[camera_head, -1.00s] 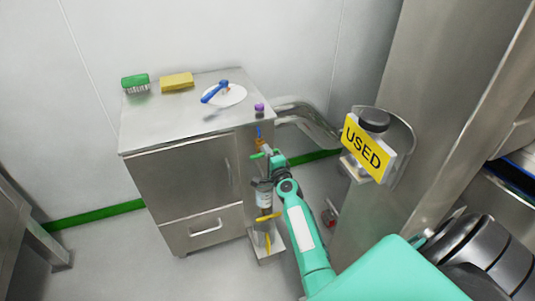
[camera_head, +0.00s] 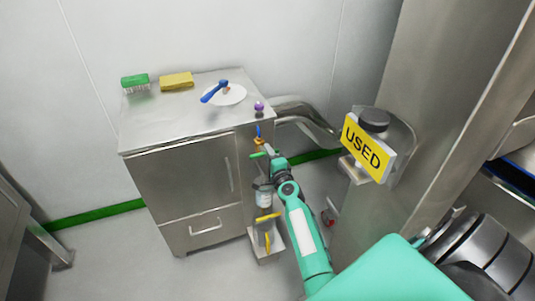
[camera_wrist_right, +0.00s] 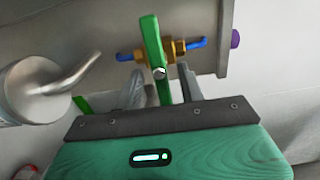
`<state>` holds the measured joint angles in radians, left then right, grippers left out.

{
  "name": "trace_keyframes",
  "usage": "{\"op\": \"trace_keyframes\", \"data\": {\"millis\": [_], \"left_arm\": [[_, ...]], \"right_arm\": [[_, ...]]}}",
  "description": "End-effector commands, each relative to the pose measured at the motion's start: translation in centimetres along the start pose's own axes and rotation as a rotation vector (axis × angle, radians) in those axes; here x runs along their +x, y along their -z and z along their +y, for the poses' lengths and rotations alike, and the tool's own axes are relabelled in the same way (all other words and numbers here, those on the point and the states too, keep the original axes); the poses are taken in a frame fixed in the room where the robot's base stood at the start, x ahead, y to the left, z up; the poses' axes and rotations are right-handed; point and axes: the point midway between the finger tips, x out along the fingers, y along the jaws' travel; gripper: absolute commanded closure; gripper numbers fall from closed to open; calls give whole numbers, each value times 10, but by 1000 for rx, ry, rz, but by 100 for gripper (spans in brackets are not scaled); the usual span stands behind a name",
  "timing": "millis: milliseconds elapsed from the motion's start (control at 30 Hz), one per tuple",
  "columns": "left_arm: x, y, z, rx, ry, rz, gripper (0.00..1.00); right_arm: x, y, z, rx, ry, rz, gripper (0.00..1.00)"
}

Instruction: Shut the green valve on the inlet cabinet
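The inlet cabinet (camera_head: 185,175) is a steel cabinet standing against the wall. Its valve is on the right side, with a green lever (camera_head: 258,155) below a brass fitting (camera_head: 259,141) and a blue part. In the right wrist view the green lever (camera_wrist_right: 152,45) crosses in front of the brass body (camera_wrist_right: 176,48), and its lower end reaches between my fingers. My right gripper (camera_wrist_right: 163,82) is open, with one finger on each side of the lever and visible gaps. In the head view my right gripper (camera_head: 276,162) is at the lever and partly hides it. My left gripper is not in view.
On the cabinet top are a green brush (camera_head: 135,81), a yellow sponge (camera_head: 177,81), and a white disc (camera_head: 232,95) with a blue-handled tool (camera_head: 213,92). A purple knob (camera_head: 259,106) is at its right edge. A yellow USED sign (camera_head: 365,148) hangs right of my arm.

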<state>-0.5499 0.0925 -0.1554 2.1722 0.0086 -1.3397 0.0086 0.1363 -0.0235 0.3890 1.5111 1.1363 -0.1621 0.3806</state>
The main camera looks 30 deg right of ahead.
Motion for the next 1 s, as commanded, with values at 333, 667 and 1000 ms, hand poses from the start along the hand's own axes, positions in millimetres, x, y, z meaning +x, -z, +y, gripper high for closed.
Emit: {"op": "trace_keyframes", "data": {"millis": [333,667,1000], "left_arm": [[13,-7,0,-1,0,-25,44],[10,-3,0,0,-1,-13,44],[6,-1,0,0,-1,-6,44]], "right_arm": [[-66,0,1,-1,-3,0,61],[-116,0,1,0,-2,0,61],[-127,0,0,1,-1,0,61]]}}
